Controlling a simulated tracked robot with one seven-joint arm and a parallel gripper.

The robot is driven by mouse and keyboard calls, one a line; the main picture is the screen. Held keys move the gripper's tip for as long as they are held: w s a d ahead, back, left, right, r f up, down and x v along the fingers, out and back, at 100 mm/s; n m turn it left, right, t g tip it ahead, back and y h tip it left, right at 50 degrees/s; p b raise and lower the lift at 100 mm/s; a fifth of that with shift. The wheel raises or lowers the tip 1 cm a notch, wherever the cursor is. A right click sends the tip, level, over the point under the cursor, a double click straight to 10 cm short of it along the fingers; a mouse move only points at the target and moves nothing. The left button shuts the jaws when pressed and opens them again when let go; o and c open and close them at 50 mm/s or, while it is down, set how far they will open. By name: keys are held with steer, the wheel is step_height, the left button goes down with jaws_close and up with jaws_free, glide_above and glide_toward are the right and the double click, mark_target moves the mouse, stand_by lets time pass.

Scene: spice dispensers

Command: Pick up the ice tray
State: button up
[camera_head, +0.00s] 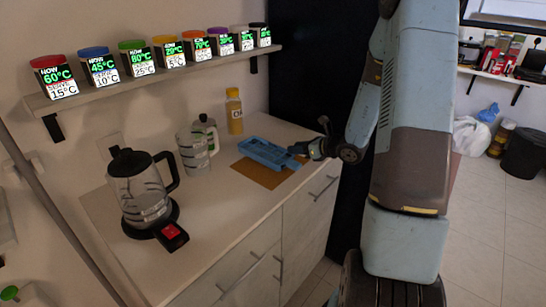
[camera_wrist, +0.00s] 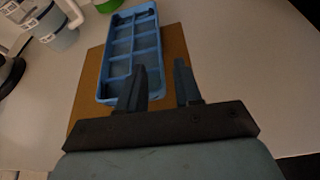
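The blue ice tray (camera_head: 265,153) lies flat on a brown mat (camera_head: 262,176) on the counter. It shows in the wrist view (camera_wrist: 133,50) as a rectangular tray with several compartments. My gripper (camera_head: 299,149) is at the tray's near right end in the head view. In the wrist view my gripper (camera_wrist: 160,72) has its two fingers apart. The left finger overlaps the tray's near right part, and the right finger is over the mat beside the tray's right side wall. I cannot tell whether either finger touches the tray.
A shelf (camera_head: 160,80) with several labelled dispensers hangs above.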

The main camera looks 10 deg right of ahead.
mark_target(270, 155)
steer(key=shift+x, duration=3.3)
steer(key=shift+f, duration=0.15)
jaws_close()
